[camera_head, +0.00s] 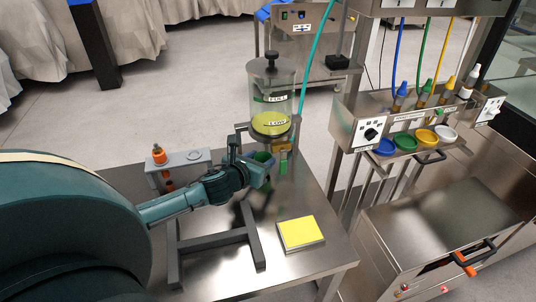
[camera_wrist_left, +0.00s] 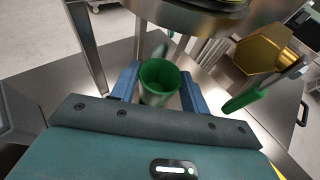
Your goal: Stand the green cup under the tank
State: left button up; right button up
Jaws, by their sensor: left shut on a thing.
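The green cup (camera_wrist_left: 158,84) is upright and open at the top, between the blue fingers of my left gripper (camera_wrist_left: 160,88). The gripper is shut on it. In the head view the cup (camera_head: 263,157) shows only partly behind the gripper (camera_head: 262,172). The clear tank (camera_head: 272,95) with yellow liquid low inside stands on a metal stand above the table. The cup is close beneath the tank's front left side. A brass hexagonal fitting (camera_wrist_left: 262,48) and a green lever (camera_wrist_left: 246,98) are right of the cup in the wrist view. The cup's base is hidden. My right gripper is out of view.
A yellow-topped pad (camera_head: 300,234) lies on the steel table (camera_head: 270,272) at the right. A small metal rack (camera_head: 190,160) with an orange-topped item stands at the left. A machine with blue, green, yellow and white bowls (camera_head: 405,141) stands beyond the table to the right.

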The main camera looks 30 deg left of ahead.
aim_at(267, 155)
pick_arm(q)
jog(key=w, duration=0.5)
jog(key=shift+a, duration=0.25)
jog(key=shift+s+d+f+b, duration=0.15)
jog(key=shift+f+b, duration=0.2)
jog(key=shift+f, duration=0.3)
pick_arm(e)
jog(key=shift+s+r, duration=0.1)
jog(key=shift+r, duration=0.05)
pick_arm(q)
jog(key=shift+f, duration=0.2)
jog(key=o, duration=1)
jog(key=shift+r, duration=0.1)
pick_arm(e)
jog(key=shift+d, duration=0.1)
